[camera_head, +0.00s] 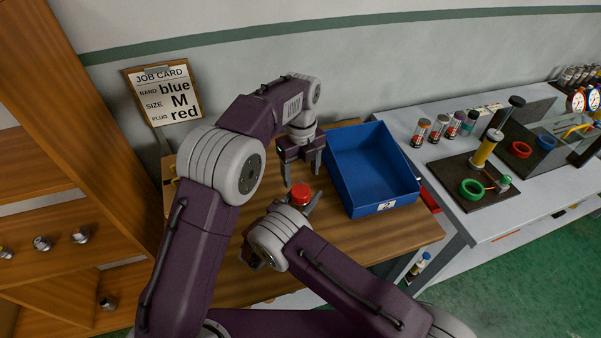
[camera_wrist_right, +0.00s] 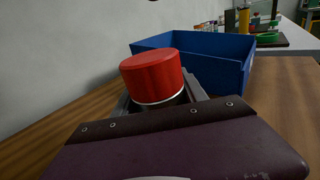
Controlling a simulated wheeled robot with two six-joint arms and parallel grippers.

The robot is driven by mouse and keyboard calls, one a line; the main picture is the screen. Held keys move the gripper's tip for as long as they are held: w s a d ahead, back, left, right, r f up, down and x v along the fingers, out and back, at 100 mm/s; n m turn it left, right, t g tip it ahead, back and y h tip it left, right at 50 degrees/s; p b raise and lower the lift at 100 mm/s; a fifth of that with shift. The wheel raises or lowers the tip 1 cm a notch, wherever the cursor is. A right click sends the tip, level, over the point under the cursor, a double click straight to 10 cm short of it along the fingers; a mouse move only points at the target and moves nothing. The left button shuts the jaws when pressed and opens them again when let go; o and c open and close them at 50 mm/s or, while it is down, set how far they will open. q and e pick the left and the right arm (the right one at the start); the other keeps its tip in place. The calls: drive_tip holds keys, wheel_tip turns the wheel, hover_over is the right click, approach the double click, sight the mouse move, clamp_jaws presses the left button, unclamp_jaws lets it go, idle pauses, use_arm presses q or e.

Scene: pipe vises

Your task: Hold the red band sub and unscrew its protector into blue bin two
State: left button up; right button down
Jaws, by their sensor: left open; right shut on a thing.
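The sub (camera_wrist_right: 160,98) shows a red cylindrical top with a thin pale ring and a dark part below; its lower body is hidden by my right gripper. It stands about upright, and its red top also shows in the head view (camera_head: 300,194). My right gripper (camera_head: 302,207) is shut on the sub, low over the wooden table. My left gripper (camera_head: 302,176) is open and empty, fingers pointing down, just behind and above the red top, apart from it as far as I can tell. The blue bin (camera_head: 365,209), labelled 2, sits right of both grippers and looks empty.
A job card (camera_head: 164,93) on the wall reads band blue, size M, plug red. The wooden table (camera_head: 395,237) is bare in front of the bin. A grey bench (camera_head: 455,205) at right holds several small vials, a yellow post and green and red rings. Wooden shelving stands at left.

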sight(300, 190)
use_arm(q)
drive_tip(key=m, duration=0.7)
drive_tip(key=shift+a, duration=0.1)
wheel_tip(300, 190, down, 8)
drive_tip(key=shift+r, duration=0.1)
drive_tip(key=c, duration=1.5)
drive_tip(key=shift+o, duration=0.2)
drive_tip(key=n, duration=1.4)
drive_tip(key=shift+n, duration=0.4)
drive_tip(key=n, duration=1.2)
drive_tip(key=shift+n, duration=0.3)
drive_tip(key=n, duration=0.6)
drive_tip(key=shift+r+n, duration=0.1)
drive_tip(key=shift+n, duration=0.2)
drive_tip(key=n, duration=0.6)
drive_tip(key=shift+w+n, duration=0.1)
drive_tip(key=shift+n, duration=0.2)
drive_tip(key=n, duration=1.3)
drive_tip(key=shift+n, duration=0.3)
